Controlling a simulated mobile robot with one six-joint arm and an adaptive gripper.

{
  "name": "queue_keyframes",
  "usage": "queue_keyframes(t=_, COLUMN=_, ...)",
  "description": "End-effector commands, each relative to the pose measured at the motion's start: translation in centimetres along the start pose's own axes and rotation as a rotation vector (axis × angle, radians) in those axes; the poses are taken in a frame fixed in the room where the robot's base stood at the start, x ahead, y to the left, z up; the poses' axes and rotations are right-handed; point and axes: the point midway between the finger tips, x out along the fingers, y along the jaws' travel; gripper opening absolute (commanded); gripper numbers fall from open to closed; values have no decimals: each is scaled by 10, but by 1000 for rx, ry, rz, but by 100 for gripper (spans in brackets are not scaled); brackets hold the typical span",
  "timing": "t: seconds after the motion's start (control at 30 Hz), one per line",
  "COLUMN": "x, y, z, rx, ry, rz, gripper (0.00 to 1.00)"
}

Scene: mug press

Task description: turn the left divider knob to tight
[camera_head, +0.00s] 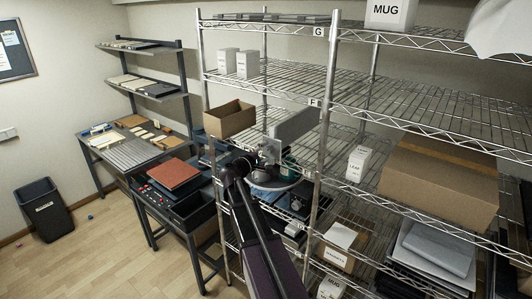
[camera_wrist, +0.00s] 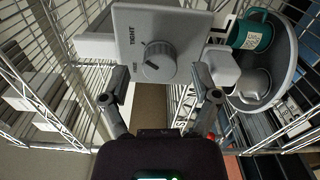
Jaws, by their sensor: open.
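A round grey divider knob (camera_wrist: 160,63) sits on a pale grey plate (camera_wrist: 185,25) in the wrist view. The word TIGHT is printed on the plate, with a second, smaller label that I cannot read surely. Which label the knob's mark points at is too small to tell. My gripper (camera_wrist: 161,97) is open, its two fingers apart on either side below the knob, not touching it. In the head view the plate (camera_head: 269,150) shows beside my gripper (camera_head: 250,163), and the knob is not distinguishable there.
A round grey tray (camera_wrist: 239,103) with a teal mug (camera_wrist: 254,34) and a grey mug (camera_wrist: 253,84) lies right of the knob. Wire shelves stand close around. An open cardboard box (camera_head: 230,119) is left of the plate; a grey panel (camera_head: 295,124) is behind.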

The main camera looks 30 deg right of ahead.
Motion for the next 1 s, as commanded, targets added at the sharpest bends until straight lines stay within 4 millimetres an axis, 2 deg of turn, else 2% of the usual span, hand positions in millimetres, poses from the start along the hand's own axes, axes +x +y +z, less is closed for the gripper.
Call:
queue_keyframes(t=0.17, x=-20, y=0, z=1, rx=0, ry=1, rz=0, gripper=79)
queue_keyframes(t=0.63, x=-91, y=0, z=1, rx=0, ry=1, rz=0, gripper=79)
queue_keyframes(t=0.8, x=-106, y=0, z=1, rx=0, ry=0, rz=0, gripper=79)
queue_keyframes(t=1.0, x=-113, y=0, z=0, rx=0, ry=0, rz=0, gripper=79)
